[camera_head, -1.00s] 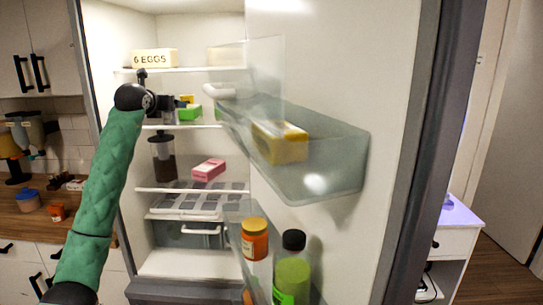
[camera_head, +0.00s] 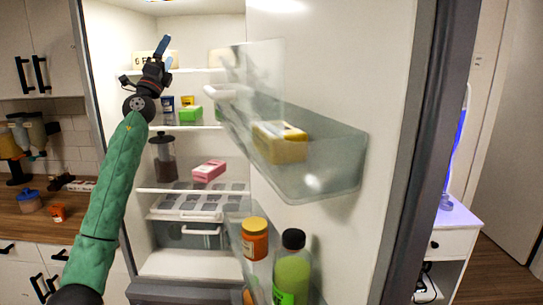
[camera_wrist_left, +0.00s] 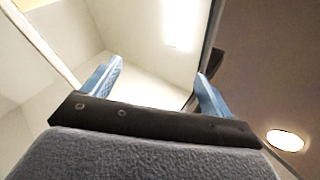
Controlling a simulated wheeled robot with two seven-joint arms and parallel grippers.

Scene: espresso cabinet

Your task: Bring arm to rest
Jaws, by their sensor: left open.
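My left arm (camera_head: 105,205) comes in from the lower left, in a green sleeve, and reaches up in front of the open fridge. My left gripper (camera_head: 166,50) is raised near the top shelf, pointing up, partly in front of the egg carton (camera_head: 142,60). In the left wrist view its two blue fingers (camera_wrist_left: 160,85) stand wide apart with nothing between them. Behind them are pale walls and a bright lamp. My right gripper is not in view.
The fridge door stands open at right, its bins (camera_head: 350,160) holding a yellow box (camera_head: 280,143), an orange jar (camera_head: 254,238) and a green bottle (camera_head: 292,270). Shelves hold a green box (camera_head: 190,114), a dark jar (camera_head: 163,158) and a pink box (camera_head: 208,171). A counter (camera_head: 85,222) is at left.

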